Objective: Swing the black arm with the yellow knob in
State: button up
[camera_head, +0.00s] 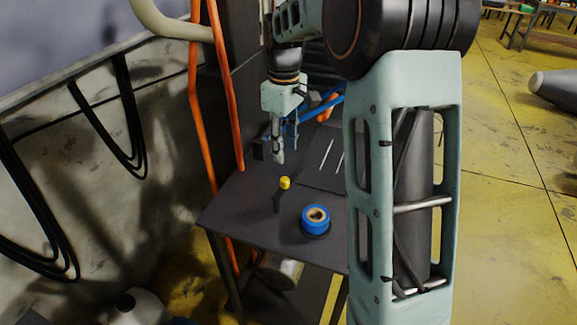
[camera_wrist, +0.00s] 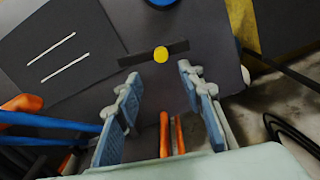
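The black arm (camera_head: 276,201) with the yellow knob (camera_head: 285,183) stands out over the dark table top, left of a blue ring. In the wrist view the black arm (camera_wrist: 135,59) is a short dark bar, with the yellow knob (camera_wrist: 160,54) on it. My gripper (camera_head: 278,152) is above the back part of the table, behind the knob in the head view. In the wrist view my gripper (camera_wrist: 158,82) has its two blue-padded fingers spread apart with nothing between them. The knob lies beyond the fingertips, apart from them.
A blue ring (camera_head: 315,217) sits on the table (camera_head: 240,205) near its front right. A dark panel with two white slots (camera_head: 326,154) lies at the back right. Orange pipes (camera_head: 203,110) rise along the table's left side. Blue and orange parts (camera_head: 327,107) are behind my gripper.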

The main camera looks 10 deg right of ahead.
aim_at(286, 179)
notch_tip(286, 179, down, 11)
jog(key=shift+s+r, duration=0.1)
dwell(0.3)
jog(key=shift+c, duration=0.2)
grip_shut()
